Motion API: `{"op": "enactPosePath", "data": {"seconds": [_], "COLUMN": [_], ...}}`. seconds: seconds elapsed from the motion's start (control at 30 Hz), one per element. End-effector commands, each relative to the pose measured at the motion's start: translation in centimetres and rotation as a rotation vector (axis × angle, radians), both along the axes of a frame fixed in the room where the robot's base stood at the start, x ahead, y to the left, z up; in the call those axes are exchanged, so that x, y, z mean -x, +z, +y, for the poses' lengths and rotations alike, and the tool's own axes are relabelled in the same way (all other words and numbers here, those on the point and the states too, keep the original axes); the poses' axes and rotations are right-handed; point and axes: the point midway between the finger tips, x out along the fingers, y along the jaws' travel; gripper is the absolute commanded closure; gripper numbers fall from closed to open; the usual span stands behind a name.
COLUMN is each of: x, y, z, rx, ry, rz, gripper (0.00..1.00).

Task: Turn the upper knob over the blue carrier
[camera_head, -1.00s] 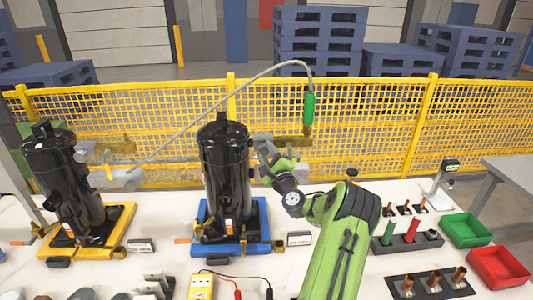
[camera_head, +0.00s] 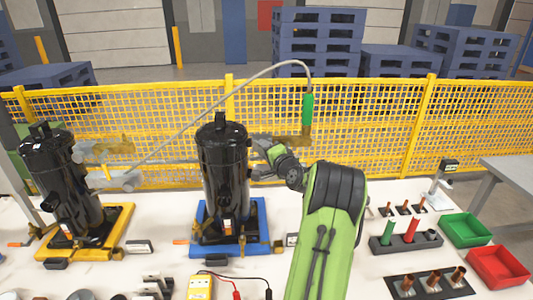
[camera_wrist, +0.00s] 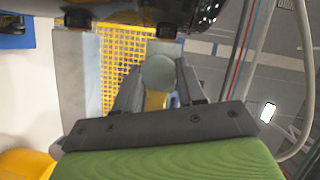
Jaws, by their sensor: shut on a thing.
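The black compressor (camera_head: 224,178) stands upright on the blue carrier (camera_head: 263,222) in the middle of the bench. My gripper (camera_head: 262,146) is at the upper right of this compressor, level with its upper fittings. In the wrist view, a round grey-green knob (camera_wrist: 158,72) sits between the two fingers of my gripper (camera_wrist: 158,88), which are shut on it. In the head view the knob is hidden behind the fingers and wrist. The dark compressor body (camera_wrist: 125,12) spans the top of the wrist view.
A second black compressor (camera_head: 62,178) stands on a yellow carrier (camera_head: 122,217) at the left. A hose with a green handle (camera_head: 308,109) hangs behind my arm. A yellow mesh fence (camera_head: 380,130) runs behind the bench. Green (camera_head: 465,229) and red (camera_head: 500,265) bins stand at the right.

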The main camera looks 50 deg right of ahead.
Motion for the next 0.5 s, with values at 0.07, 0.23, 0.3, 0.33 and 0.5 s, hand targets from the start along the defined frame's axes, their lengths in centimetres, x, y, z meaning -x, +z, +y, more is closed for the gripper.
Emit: {"op": "enactPosePath", "data": {"seconds": [0.07, 0.23, 0.3, 0.33, 0.5], "x": [-0.1, -0.11, -0.17, -0.15, -0.15], "y": [-0.31, -0.27, -0.24, -0.22, -0.22], "z": [0.19, 0.2, 0.24, 0.24, 0.25], "rx": [0.043, 0.135, 0.168, 0.182, 0.241], "ry": [0.004, 0.003, 0.005, 0.004, 0.005], "rz": [0.059, 0.166, 0.204, 0.22, 0.291], "gripper": [0.91, 0.91, 0.91, 0.91, 0.91]}}
